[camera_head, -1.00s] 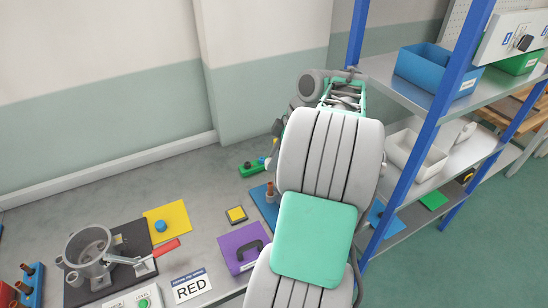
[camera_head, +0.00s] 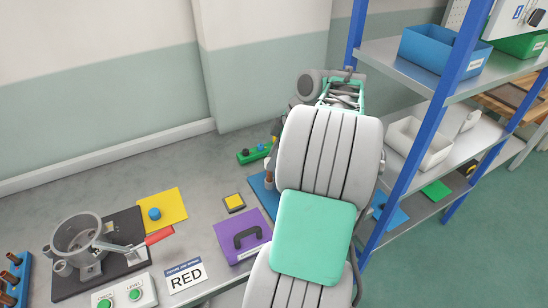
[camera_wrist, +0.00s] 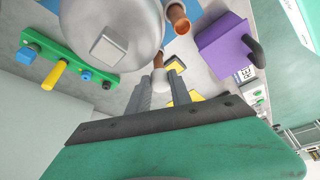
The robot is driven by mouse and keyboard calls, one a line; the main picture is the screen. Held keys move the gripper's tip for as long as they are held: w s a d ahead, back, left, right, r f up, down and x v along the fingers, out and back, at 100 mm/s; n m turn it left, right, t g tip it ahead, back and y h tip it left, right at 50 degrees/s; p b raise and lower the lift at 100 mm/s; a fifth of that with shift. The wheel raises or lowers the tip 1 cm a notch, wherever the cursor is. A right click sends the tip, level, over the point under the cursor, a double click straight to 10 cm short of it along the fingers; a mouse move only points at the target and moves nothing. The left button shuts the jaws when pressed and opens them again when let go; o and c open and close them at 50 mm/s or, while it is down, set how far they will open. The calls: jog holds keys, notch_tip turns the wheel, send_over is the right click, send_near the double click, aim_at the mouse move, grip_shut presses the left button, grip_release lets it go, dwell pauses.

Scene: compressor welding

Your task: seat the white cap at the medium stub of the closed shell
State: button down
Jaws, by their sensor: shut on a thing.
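The closed shell (camera_wrist: 112,30) is a large grey rounded body with a square plate, at the top of the wrist view. A copper stub (camera_wrist: 179,20) stands out from its right side, and another brown stub (camera_wrist: 158,59) shows below it. My gripper (camera_wrist: 167,80) is shut on the white cap (camera_wrist: 174,63), which sits at the fingertips close to the lower stub. I cannot tell whether cap and stub touch. In the head view my arm hides the gripper, the cap and most of the shell; a copper stub (camera_head: 269,178) shows beside the arm.
A green rack (camera_wrist: 62,60) with blue, yellow and black plugs lies left of the shell. A purple case (camera_wrist: 222,45) stands to the right. The shelf unit (camera_head: 425,110) with bins is close to my arm's right. An open pot (camera_head: 78,237) stands at bench left.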

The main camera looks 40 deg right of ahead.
jog(key=shift+f+b, duration=0.95)
jog(key=shift+f, duration=0.15)
jog(key=shift+f, duration=0.1)
jog(key=c, duration=1.1)
grip_release()
jog(key=p+v, duration=0.2)
jog(key=v, duration=0.5)
jog(key=shift+s+d+r+p, duration=0.1)
jog(key=shift+r+p, duration=0.25)
jog(key=shift+r, duration=0.05)
